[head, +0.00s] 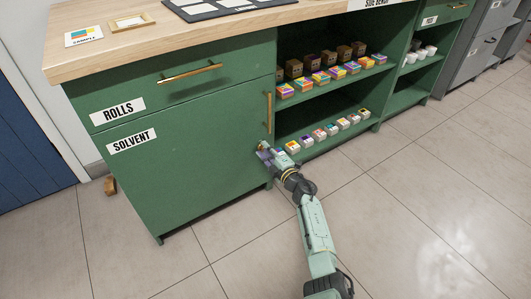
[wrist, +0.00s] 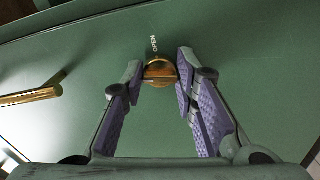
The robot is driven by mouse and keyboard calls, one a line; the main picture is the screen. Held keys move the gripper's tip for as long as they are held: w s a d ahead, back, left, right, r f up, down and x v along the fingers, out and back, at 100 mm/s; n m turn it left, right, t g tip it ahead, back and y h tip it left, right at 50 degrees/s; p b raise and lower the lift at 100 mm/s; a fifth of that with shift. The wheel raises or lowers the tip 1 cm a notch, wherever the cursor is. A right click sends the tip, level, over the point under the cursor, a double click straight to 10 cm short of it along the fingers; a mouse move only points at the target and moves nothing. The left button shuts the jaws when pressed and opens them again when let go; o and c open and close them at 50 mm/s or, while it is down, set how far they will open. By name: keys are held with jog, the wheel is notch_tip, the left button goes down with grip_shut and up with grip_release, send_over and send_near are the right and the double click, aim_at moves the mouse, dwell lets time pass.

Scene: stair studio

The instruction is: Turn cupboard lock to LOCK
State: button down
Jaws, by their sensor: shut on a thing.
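The cupboard lock is a round brass knob (wrist: 158,72) on the green SOLVENT door (head: 185,175). In the wrist view it sits between the tips of my gripper (wrist: 159,76), whose purple-padded fingers are shut on it. White lettering that seems to read OPEN (wrist: 153,43) stands on the door just above the knob. No LOCK lettering is readable; the fingers may cover part of the door. In the head view my gripper (head: 266,153) is at the door's right edge, and the knob is mostly hidden there.
A brass door handle (head: 268,112) stands upright above my gripper, and it shows at the left in the wrist view (wrist: 30,97). Open shelves (head: 378,119) with small coloured boxes lie to the right. The drawer marked ROLLS (head: 118,111) is above the door.

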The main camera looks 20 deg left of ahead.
jog(key=shift+n, duration=1.1)
jog(key=c, duration=1.3)
grip_release()
